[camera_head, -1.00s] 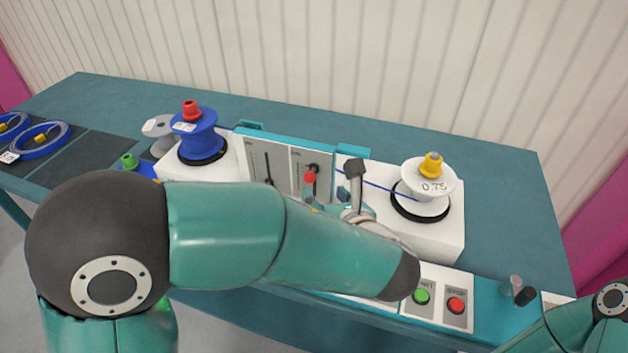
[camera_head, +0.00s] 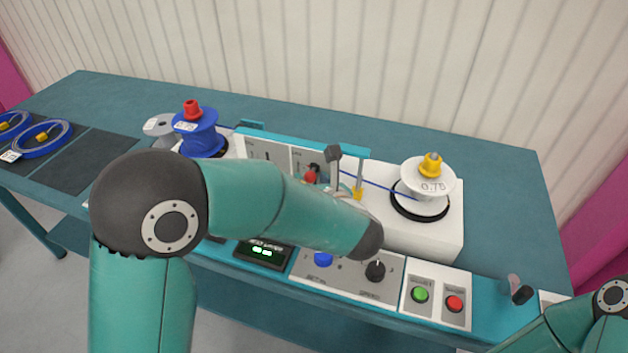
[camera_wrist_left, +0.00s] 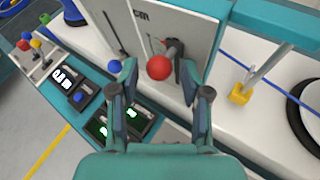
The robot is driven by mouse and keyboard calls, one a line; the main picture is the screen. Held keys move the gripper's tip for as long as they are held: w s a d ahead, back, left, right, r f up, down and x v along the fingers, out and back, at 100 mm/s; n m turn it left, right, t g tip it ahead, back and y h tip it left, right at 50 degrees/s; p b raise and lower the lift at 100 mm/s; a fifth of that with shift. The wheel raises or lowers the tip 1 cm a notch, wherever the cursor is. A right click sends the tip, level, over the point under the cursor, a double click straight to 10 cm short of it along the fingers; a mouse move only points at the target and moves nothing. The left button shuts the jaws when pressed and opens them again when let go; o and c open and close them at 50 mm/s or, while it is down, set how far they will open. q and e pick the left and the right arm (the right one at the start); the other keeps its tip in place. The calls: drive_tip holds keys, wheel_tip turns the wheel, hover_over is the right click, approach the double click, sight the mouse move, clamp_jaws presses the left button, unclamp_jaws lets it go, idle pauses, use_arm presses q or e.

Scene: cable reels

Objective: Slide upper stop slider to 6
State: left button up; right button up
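An upright grey panel (camera_head: 254,150) stands on the machine with two slots in its face. In the left wrist view, a blue ball knob (camera_wrist_left: 115,66) sits at the lower end of the left slot. A red ball knob (camera_wrist_left: 158,67) stands out from the right slot and also shows in the head view (camera_head: 311,176). I cannot read which is the upper stop slider. My left gripper (camera_wrist_left: 160,80) is open, its fingers on either side of the red knob with gaps visible. My forearm hides the panel's lower part in the head view.
A blue reel (camera_head: 197,130) is left of the panel, a white reel (camera_head: 426,185) right. A cable runs towards the white reel past a yellow guide (camera_wrist_left: 240,93) on a post. Green (camera_head: 420,294) and red (camera_head: 454,303) buttons are in front. The table behind is clear.

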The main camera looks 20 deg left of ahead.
use_arm(q)
clamp_jaws()
drive_tip(key=shift+c, duration=2)
unclamp_jaws()
clamp_jaws()
drive_tip(key=shift+f, duration=0.1)
drive_tip(key=shift+f+b, duration=0.95)
drive_tip(key=o, duration=0.8)
unclamp_jaws()
drive_tip(key=shift+c, duration=0.2)
